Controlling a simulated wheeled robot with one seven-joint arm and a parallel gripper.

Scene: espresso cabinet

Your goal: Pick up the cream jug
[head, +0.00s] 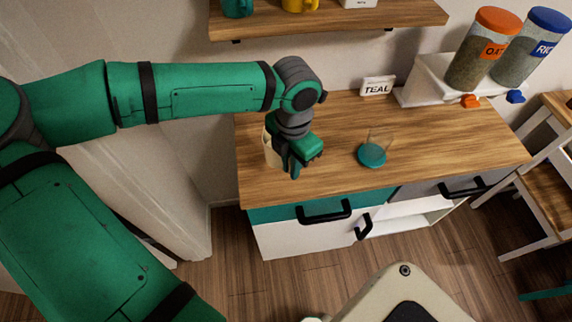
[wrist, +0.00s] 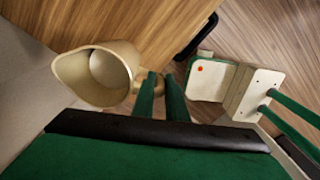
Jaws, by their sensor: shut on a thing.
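The cream jug (head: 271,150) stands near the left end of the wooden counter, partly hidden behind my gripper (head: 296,168). In the wrist view, the jug (wrist: 70,72) is at the left with its round mouth facing the camera. My gripper's two green fingers (wrist: 160,78) are close together at the jug's right side, where its handle is. The gripper is shut on the handle, though the fingers hide most of it. I cannot tell whether the jug's base touches the counter.
A clear glass on a teal base (head: 372,154) stands on the counter to the right. A TEAL sign (head: 377,87) and a white stand with OAT (head: 484,50) and RICE (head: 532,46) dispensers are behind. A shelf (head: 330,21) hangs above. Chairs (head: 548,195) stand at the right.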

